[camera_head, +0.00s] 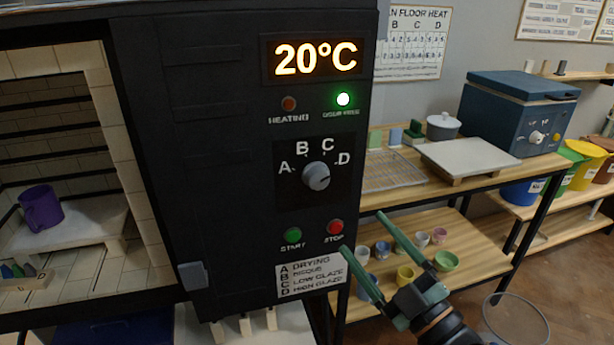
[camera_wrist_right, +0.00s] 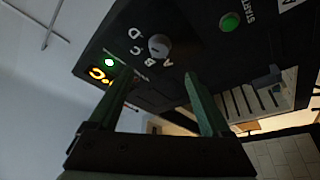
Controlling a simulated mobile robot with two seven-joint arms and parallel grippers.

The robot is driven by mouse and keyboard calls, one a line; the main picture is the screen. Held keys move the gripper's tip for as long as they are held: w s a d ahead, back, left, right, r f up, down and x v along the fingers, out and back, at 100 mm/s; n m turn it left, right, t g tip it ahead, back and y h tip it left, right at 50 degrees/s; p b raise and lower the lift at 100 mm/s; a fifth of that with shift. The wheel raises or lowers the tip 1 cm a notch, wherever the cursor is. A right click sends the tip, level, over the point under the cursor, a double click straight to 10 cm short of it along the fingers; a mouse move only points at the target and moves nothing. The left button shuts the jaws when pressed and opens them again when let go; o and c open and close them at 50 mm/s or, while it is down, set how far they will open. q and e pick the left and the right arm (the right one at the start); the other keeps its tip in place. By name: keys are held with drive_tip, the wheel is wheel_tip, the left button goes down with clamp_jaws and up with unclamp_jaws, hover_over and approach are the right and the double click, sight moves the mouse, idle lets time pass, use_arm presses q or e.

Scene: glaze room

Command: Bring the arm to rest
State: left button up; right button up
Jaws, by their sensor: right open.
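My right gripper (camera_head: 362,231) is open and empty, in front of and just right of the kiln's control panel in the head view. Its green fingers also show in the right wrist view (camera_wrist_right: 160,76), spread apart, with the panel beyond them. The dark kiln (camera_head: 215,190) shows 20°C on its display (camera_head: 315,59). The green door lamp (camera_head: 343,99) is lit and the heating lamp (camera_head: 289,103) looks dim. The dial (camera_head: 316,176) sits among the letters A to D. My left gripper is out of view.
The kiln chamber at left is open, with a purple mug (camera_head: 41,208) on a pale shelf (camera_head: 75,228). A wooden table (camera_head: 490,262) with small cups and bowls stands behind my right gripper. A blue box-shaped machine (camera_head: 517,105) and colored buckets are at far right.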

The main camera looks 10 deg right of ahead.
drive_tip(key=s+a+f+m+g+h+p, duration=0.1)
drive_tip(key=s+f+m+g+p, duration=0.2)
drive_tip(key=f, duration=0.7)
drive_tip(key=s+a+f+m+g+h+p, duration=0.1)
drive_tip(key=s+f+m+g+p, duration=0.2)
drive_tip(key=s+f, duration=0.3)
drive_tip(key=s+a+f+m+g+h+p, duration=0.1)
drive_tip(key=s+f+m+g, duration=0.3)
drive_tip(key=f, duration=0.9)
drive_tip(key=shift+s+f+m+g+h+p, duration=0.2)
drive_tip(key=shift+f+m+g+h+p, duration=0.15)
drive_tip(key=shift+h+p, duration=0.4)
drive_tip(key=shift+s+f+g, duration=0.2)
drive_tip(key=shift+f+g, duration=0.05)
drive_tip(key=shift+f, duration=0.05)
